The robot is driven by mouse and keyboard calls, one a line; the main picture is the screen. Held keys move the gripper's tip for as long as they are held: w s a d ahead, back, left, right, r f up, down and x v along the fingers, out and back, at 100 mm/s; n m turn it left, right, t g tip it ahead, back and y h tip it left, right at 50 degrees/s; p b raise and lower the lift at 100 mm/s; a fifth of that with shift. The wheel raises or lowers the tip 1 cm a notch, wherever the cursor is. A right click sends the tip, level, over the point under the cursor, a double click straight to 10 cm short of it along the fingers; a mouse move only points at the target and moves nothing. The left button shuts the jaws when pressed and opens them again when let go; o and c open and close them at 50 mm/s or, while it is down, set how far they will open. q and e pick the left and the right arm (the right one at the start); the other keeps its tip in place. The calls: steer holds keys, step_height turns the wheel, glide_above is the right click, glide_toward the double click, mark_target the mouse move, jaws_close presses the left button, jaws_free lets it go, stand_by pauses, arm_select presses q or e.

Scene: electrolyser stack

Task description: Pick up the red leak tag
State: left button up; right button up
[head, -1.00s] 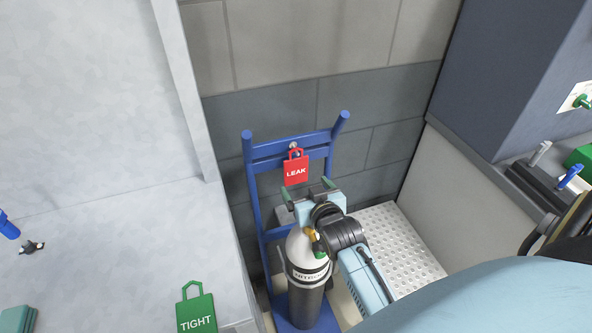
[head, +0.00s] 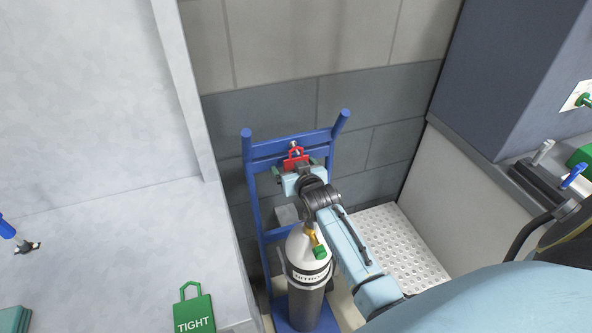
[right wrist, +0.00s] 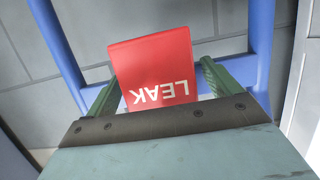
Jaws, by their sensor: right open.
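The red leak tag (head: 296,160) hangs from a hook on the top bar of the blue cylinder trolley (head: 249,195). In the head view my right gripper (head: 293,172) covers its lower part. In the right wrist view the tag (right wrist: 156,68) shows its white LEAK lettering upside down, between the two green fingers of my right gripper (right wrist: 156,90). The fingers are open, one on each side of the tag, with a gap on the right; on the left the gap is narrow. My left gripper is not in view.
A grey and white gas cylinder (head: 308,277) stands on the trolley below my right arm. A green TIGHT tag (head: 194,313) lies on the pale bench (head: 120,240) at left. A grey cabinet (head: 510,80) stands at right.

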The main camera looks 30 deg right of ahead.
steer(key=shift+c, duration=0.3)
steer(key=c, duration=1)
